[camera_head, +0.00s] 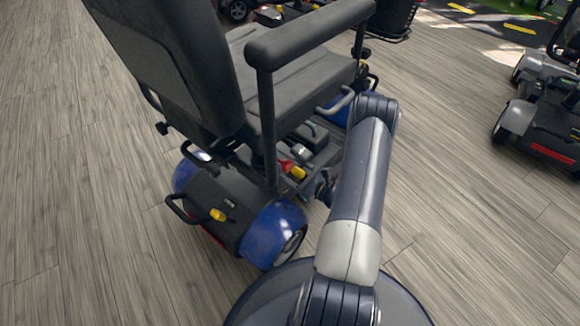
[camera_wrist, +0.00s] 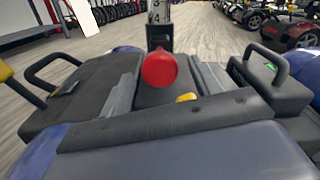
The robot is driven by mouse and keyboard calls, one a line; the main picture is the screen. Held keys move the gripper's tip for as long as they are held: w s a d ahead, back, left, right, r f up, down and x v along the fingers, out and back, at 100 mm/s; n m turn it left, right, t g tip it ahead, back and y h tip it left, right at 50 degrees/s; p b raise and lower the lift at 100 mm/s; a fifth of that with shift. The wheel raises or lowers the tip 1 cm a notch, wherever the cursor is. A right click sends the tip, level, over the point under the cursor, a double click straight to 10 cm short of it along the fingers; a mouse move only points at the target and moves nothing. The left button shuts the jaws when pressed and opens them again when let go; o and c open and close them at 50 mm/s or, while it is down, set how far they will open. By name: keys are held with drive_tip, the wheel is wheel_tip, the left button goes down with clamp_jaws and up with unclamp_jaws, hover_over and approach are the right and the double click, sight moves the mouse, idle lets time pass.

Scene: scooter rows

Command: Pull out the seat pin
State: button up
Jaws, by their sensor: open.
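The scooter's seat (camera_head: 290,85) is black with an armrest and stands on a post. In the wrist view a round red knob (camera_wrist: 159,69), which looks like the seat pin's head, sits in front of the seat post (camera_wrist: 158,22), near the middle of the picture. A small red part (camera_head: 287,166) shows under the seat in the head view, next to a yellow part. My gripper (camera_head: 325,188) is low beside the scooter's base, to the right of the red part, apart from it. It is open; its fingers are mostly hidden by my arm and do not show in the wrist view.
The scooter has blue fenders (camera_head: 272,230) and black loop handles (camera_head: 185,208). In the wrist view a black box with a handle (camera_wrist: 270,82) stands at the right and a yellow lever (camera_wrist: 187,97) lies below the knob. Another scooter (camera_head: 545,115) stands at the right. Wooden floor is clear between.

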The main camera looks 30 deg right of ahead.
drive_tip(key=p+v, duration=0.2)
drive_tip(key=v, duration=0.6)
drive_tip(key=shift+s, duration=0.3)
drive_tip(key=b+x, duration=0.3)
drive_tip(key=x, duration=0.7)
drive_tip(key=shift+w, duration=0.15)
drive_tip(key=shift+w+a, duration=0.1)
drive_tip(key=shift+w, duration=0.4)
drive_tip(key=shift+s, duration=0.15)
